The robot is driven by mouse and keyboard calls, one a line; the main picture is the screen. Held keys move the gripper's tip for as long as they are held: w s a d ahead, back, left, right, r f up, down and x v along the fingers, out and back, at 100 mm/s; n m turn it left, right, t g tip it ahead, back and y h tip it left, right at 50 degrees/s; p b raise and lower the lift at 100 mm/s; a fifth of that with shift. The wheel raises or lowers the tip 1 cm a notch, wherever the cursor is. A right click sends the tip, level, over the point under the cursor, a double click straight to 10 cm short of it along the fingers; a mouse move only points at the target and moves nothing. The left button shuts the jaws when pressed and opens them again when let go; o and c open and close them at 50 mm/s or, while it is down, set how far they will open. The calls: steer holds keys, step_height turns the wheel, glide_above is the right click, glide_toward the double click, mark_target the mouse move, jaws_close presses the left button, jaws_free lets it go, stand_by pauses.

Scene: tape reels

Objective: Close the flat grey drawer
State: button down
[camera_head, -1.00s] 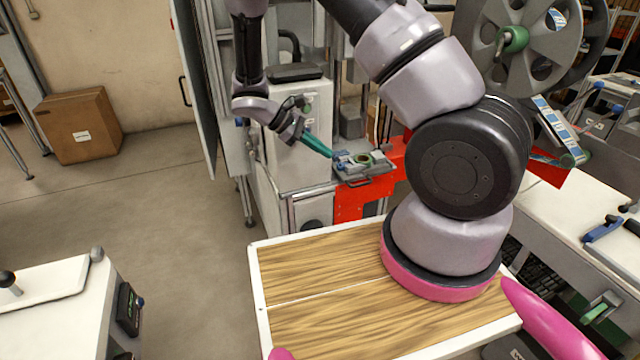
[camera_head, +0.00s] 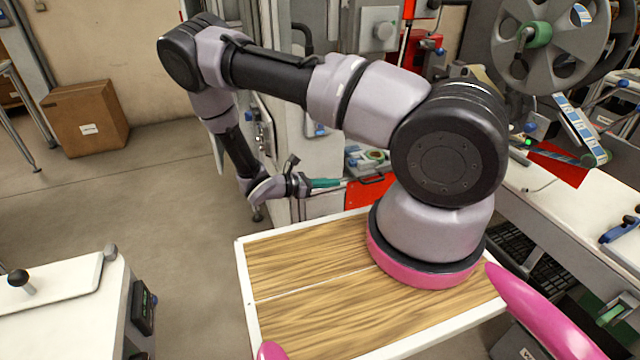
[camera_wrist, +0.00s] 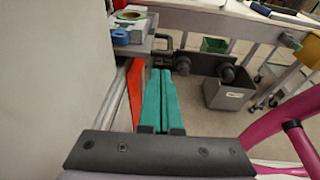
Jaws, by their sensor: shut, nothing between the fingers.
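A flat grey drawer (camera_head: 353,172), carrying a green ring and blue parts, stands out from the machine in the head view, above a red panel. My arm hides its right part. In the wrist view the drawer (camera_wrist: 135,47) is at the upper left, with the ring and a blue part on top. My gripper (camera_head: 340,182) has teal fingers, shut and empty, pointing right, in front of and lower than the drawer in the head view. In the wrist view the fingertips (camera_wrist: 160,73) lie just right of the red panel. I cannot tell whether they touch anything.
A red panel (camera_head: 372,190) is on the machine below the drawer. My wooden-topped base fills the foreground. A white table (camera_head: 560,215) stands right, a white bench (camera_head: 60,300) left. A grey bin (camera_wrist: 228,95) is beyond the fingers.

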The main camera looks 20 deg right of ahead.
mark_target(360, 181)
steer(key=x, duration=0.7)
steer(key=shift+d+f, duration=0.1)
steer(key=shift+d, duration=0.2)
steer(key=shift+d, duration=0.15)
